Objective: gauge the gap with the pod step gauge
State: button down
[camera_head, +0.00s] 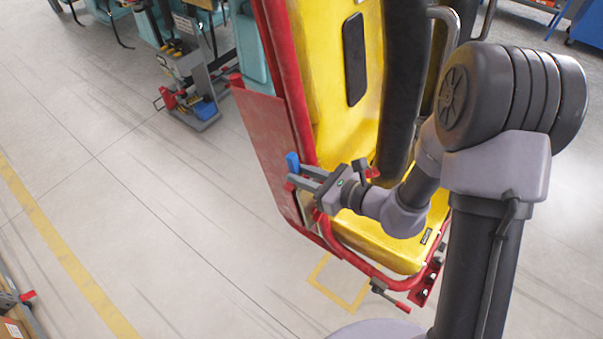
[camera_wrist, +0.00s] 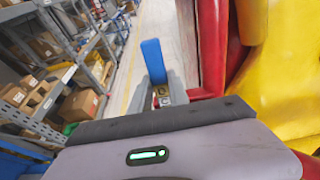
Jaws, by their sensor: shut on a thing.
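My gripper (camera_head: 304,178) is shut on a blue piece, which I take to be the step gauge (camera_head: 292,162). In the wrist view the blue gauge (camera_wrist: 153,60) stands up from between the fingers, tilted slightly left. The pod has a yellow seat (camera_head: 325,70) in a red tubular frame, with a red side panel (camera_head: 262,140). In the head view the gauge overlaps the panel near its right edge. I cannot tell whether they touch. In the wrist view the red frame (camera_wrist: 212,45) is right of the gauge, with floor showing between them. The gap to be gauged is not clearly identifiable.
A black padded restraint (camera_head: 404,80) stands beside the seat, close to my arm. A grey stand (camera_head: 190,85) with red and blue parts is at the back left. Shelves with boxes (camera_wrist: 80,107) show in the wrist view. Open floor (camera_head: 130,230) lies left of the pod.

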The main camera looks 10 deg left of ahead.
aim_at(295, 158)
jog(key=shift+f+b, duration=0.3)
jog(key=shift+b, duration=0.3)
dwell(2.4)
jog(key=shift+w+a+r+p, duration=0.1)
jog(key=shift+a+r+p, duration=0.2)
jog(key=shift+r+p, duration=0.95)
jog(key=shift+w+a+r+p, duration=0.15)
jog(key=shift+a+r+p, duration=0.15)
jog(key=shift+r+p, duration=0.9)
jog(key=shift+w+a+r+p, duration=0.1)
jog(key=shift+a+r+p, duration=0.4)
jog(key=shift+r, duration=1.25)
jog(key=shift+d, duration=0.2)
jog(key=shift+f, duration=0.1)
